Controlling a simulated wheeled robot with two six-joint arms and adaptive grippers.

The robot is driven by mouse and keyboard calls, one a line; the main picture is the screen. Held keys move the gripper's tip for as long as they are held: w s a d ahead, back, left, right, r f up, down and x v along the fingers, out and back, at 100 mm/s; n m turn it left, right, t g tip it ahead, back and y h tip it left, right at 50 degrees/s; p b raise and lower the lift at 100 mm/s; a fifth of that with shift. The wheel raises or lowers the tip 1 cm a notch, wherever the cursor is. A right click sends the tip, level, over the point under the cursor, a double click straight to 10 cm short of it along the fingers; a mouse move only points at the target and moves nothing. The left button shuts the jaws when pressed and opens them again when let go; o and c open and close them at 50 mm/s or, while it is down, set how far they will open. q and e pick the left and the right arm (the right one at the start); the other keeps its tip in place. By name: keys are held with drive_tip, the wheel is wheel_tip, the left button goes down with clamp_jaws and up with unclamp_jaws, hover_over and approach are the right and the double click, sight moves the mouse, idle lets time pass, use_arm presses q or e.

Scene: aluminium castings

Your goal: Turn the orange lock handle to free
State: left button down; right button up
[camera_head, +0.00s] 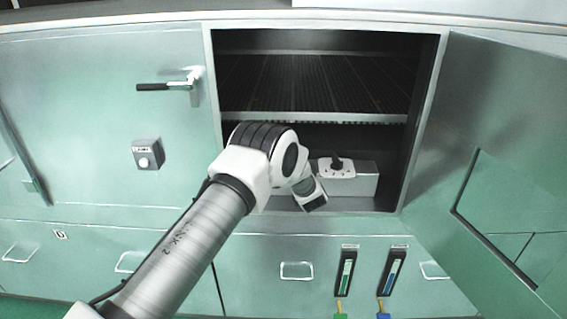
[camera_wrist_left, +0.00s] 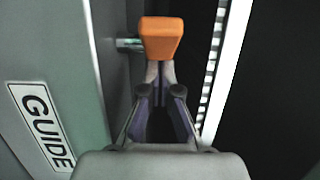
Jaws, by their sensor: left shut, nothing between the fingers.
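The orange lock handle (camera_wrist_left: 162,40) shows in the left wrist view as a blocky knob on a short metal shaft, which joins the grey-green panel on the left. My left gripper (camera_wrist_left: 161,76) is shut and empty, its fingertips close together just below the knob in the picture. I cannot tell whether the tips touch the handle. In the head view my left arm reaches to the open compartment and hides the handle. The gripper fingers cannot be made out there. My right gripper is in neither view.
The open cabinet (camera_head: 213,110) has a ribbed shelf (camera_head: 310,85) and a grey box with a black knob (camera_head: 358,183) below it. Its door (camera_head: 490,110) stands open on the right. A black lever (camera_head: 165,87) is on the left door. A GUIDE label (camera_wrist_left: 42,125) is beside my gripper.

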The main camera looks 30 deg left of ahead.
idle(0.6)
use_arm(q)
drive_tip(key=v, duration=1.1)
drive_tip(key=c, duration=1.4)
unclamp_jaws()
drive_tip(key=shift+s+d, duration=0.25)
drive_tip(key=shift+s, duration=0.05)
drive_tip(key=shift+c, duration=0.2)
drive_tip(key=shift+o, duration=1.2)
drive_tip(key=w+a+r+n+h, duration=0.1)
drive_tip(key=a+h, duration=0.1)
drive_tip(key=a+r+n+h+b, duration=0.1)
drive_tip(key=a+n+h, duration=0.1)
drive_tip(key=a, duration=0.1)
drive_tip(key=w+a+r+n+t+h, duration=0.1)
drive_tip(key=a, duration=0.2)
drive_tip(key=shift+w+a+r+n+h, duration=0.1)
drive_tip(key=shift+w+a+n+h, duration=0.05)
drive_tip(key=shift+w+n+h, duration=0.25)
drive_tip(key=s+a+n+h+b, duration=0.1)
drive_tip(key=s+a+n+h, duration=0.3)
drive_tip(key=h, duration=0.3)
drive_tip(key=x, duration=0.4)
drive_tip(key=d+x, duration=0.1)
drive_tip(key=x, duration=0.2)
drive_tip(key=shift+w+d+r, duration=0.1)
drive_tip(key=shift+r, duration=0.05)
drive_tip(key=shift+c, duration=0.3)
